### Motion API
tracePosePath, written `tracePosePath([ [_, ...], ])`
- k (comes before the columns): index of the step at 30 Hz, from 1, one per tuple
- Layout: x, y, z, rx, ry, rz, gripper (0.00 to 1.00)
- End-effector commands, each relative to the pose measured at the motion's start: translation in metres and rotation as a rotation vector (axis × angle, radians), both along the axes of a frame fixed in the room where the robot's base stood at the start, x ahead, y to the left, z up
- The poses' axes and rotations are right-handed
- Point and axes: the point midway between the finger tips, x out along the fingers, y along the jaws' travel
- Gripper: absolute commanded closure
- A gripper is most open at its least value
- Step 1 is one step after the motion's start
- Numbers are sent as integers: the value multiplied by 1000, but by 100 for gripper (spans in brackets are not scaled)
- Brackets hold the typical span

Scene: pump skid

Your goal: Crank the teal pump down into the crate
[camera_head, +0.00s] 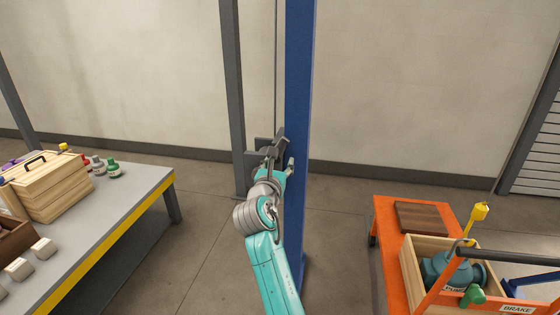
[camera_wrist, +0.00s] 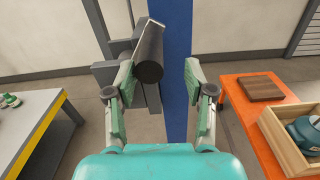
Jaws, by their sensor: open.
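The teal pump (camera_head: 437,270) shows low inside the wooden crate (camera_head: 410,268), with a yellow hook (camera_head: 479,212) above it; I cannot tell whether it rests on the crate floor. The pump (camera_wrist: 307,133) and crate (camera_wrist: 273,128) also show at the right edge of the wrist view. The dark crank handle (camera_wrist: 149,58) stands in front of the blue post (camera_wrist: 178,28). My gripper (camera_wrist: 158,82) is open, with the handle between its fingers, closer to the left one; contact is unclear. In the head view my gripper (camera_head: 280,163) is at the winch on the post.
The crate stands on an orange cart (camera_head: 384,215) with a brown board (camera_head: 421,217), a dark push bar (camera_head: 510,257) and a BRAKE label. At left a grey, yellow-edged table (camera_head: 140,190) holds a wooden box (camera_head: 58,190) and several bottles. Floor between is clear.

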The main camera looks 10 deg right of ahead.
Motion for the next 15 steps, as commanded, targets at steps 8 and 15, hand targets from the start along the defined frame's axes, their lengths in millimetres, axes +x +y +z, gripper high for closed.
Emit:
tracePosePath([
  [8,-16,6,0,1,-1,1,46],
  [15,-30,10,1,1,-1,2,46],
])
